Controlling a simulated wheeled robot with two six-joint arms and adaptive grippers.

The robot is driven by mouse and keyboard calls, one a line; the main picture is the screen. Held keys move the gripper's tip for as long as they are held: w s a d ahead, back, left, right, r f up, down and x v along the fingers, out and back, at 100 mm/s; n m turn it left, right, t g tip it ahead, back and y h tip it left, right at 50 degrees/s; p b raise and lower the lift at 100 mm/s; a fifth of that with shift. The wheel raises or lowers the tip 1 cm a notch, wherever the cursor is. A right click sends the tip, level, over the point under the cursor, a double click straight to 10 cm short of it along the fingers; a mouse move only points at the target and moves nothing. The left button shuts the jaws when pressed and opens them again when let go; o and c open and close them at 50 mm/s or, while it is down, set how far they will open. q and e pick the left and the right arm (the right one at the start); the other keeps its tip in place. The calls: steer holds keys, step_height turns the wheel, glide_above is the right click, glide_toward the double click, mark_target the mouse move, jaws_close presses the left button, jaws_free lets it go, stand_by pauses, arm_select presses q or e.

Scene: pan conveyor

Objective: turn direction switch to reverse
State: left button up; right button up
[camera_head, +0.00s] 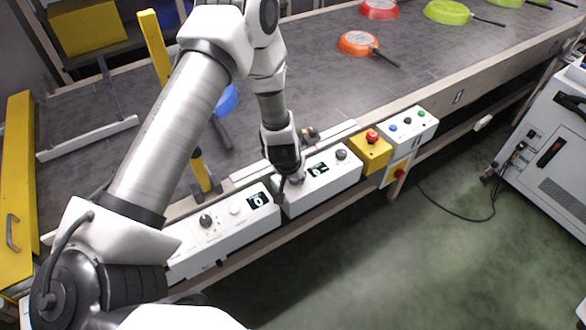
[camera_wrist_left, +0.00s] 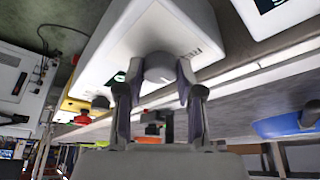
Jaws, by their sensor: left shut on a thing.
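My left gripper (camera_head: 289,176) reaches down onto the left end of the right-hand white control box (camera_head: 330,181). In the left wrist view its two fingers stand on either side of a round grey switch knob (camera_wrist_left: 158,68) and are shut on it. A white pointer line shows on the knob, and dark lettering lies beside it on the box face, too slanted to read fully. In the head view the gripper hides this knob. My right gripper is in neither view.
A second white control box (camera_head: 224,224) with a dark knob stands to the left. A yellow emergency-stop box (camera_head: 371,151) and a white button box (camera_head: 408,126) stand to the right. Behind runs the grey conveyor belt (camera_head: 320,65) with an orange pan (camera_head: 358,43) and others.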

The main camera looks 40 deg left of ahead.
arm_select(q)
steer(key=n+y+p, duration=0.1)
steer(key=n+p, duration=0.2)
steer(key=n+g+y+p, duration=0.1)
steer(key=n+p, duration=0.2)
steer(key=shift+d+r+g+p, duration=0.2)
steer(key=shift+g+p, duration=0.1)
steer(key=shift+p, duration=0.05)
steer(key=shift+w+n+p, duration=0.1)
steer(key=shift+n+p, duration=0.5)
steer(key=shift+n, duration=0.4)
steer(key=shift+f+n+g+y+p, duration=0.25)
steer(key=shift+n+g+p, duration=0.3)
steer(key=shift+n, duration=0.45)
steer(key=o, duration=1.2)
steer(key=shift+c, duration=0.2)
steer(key=shift+w, duration=0.1)
